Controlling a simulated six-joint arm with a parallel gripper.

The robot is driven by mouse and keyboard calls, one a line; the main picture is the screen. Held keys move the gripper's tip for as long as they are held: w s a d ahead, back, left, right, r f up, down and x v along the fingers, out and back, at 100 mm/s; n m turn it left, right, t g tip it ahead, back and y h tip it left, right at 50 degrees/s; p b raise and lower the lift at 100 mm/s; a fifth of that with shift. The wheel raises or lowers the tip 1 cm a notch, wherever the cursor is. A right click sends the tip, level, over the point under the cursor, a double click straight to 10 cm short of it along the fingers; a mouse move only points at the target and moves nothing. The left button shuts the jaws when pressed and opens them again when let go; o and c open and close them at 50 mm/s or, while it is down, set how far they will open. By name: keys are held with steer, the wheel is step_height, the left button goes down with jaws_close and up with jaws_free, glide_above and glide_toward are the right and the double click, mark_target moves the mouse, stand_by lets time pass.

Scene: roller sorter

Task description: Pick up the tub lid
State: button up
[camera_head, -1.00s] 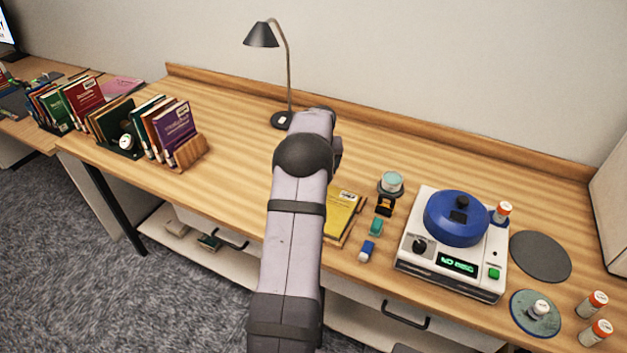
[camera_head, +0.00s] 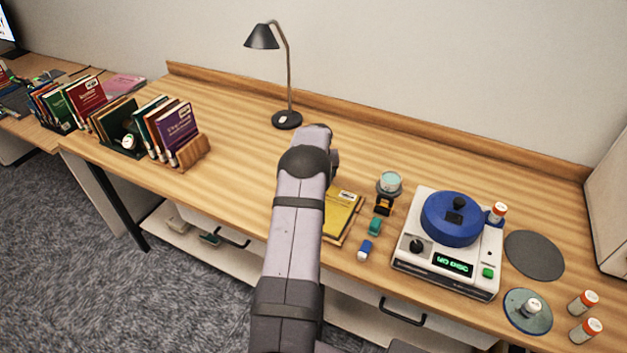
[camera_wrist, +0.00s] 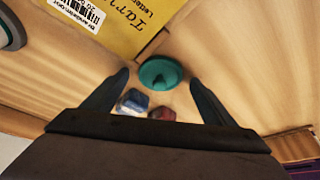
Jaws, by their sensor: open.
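A round teal lid with a small raised knob (camera_wrist: 160,73) lies on the wooden table; it looks like the tub lid. My gripper (camera_wrist: 158,80) is open, with one finger to each side of the lid in the wrist view. I cannot tell how high the fingertips are above the table, and no contact shows. In the head view my arm hides the gripper and this lid.
A yellow book (camera_head: 342,213) lies beside the lid and in the wrist view (camera_wrist: 125,20). Small blue-white (camera_wrist: 133,102) and red (camera_wrist: 162,114) objects sit close to the lid. A blue-topped machine (camera_head: 452,218) stands right, a lamp (camera_head: 287,119) behind, a book holder (camera_head: 193,152) left.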

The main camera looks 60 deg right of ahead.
steer(key=c, duration=1.1)
steer(key=shift+r, duration=0.15)
step_height(320, 180, up, 10)
steer(key=b, duration=0.3)
steer(key=s+d+r+m+g+p, duration=0.1)
steer(key=s+d+m+p, duration=0.3)
steer(key=s, duration=0.7)
steer(key=s+d+r+m+g+h+p, duration=0.1)
steer(key=s+d+m+p, duration=0.3)
steer(key=s, duration=0.7)
steer(key=shift+s+d+m+g+p, duration=0.15)
steer(key=shift+s+m+g+p, duration=0.25)
steer(key=shift+m+g+p, duration=0.25)
